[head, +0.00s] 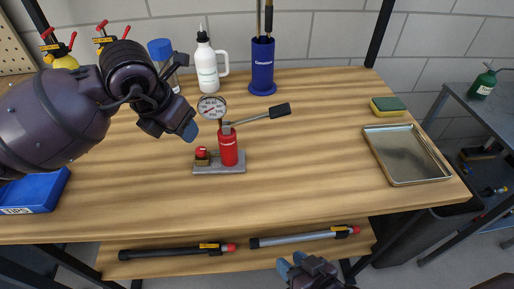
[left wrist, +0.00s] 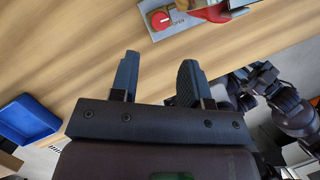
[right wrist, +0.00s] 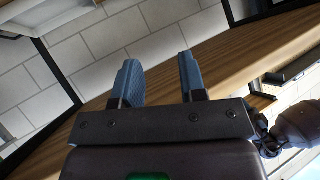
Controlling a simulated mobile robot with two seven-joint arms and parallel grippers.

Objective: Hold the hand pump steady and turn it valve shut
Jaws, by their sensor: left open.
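The hand pump (head: 228,148) stands upright on a grey base plate on the wooden table. It has a round gauge on top and a black-gripped lever pointing right. Its red valve knob (head: 201,152) sits at the base's left end. In the left wrist view the red knob (left wrist: 161,20) is at the top edge, beside a label that seems to read OPEN. My left gripper (head: 188,130) is open and empty, above and left of the pump, apart from it. My right gripper (head: 292,262) is open and empty, in front of the table's front edge; its wrist view (right wrist: 160,80) shows no pump.
A white bottle (head: 206,65) and a blue holder (head: 262,66) stand behind the pump. A metal tray (head: 407,178) and a sponge (head: 388,106) lie at the right. A blue bin (head: 35,193) is at the left. Table around the pump's front and right is clear.

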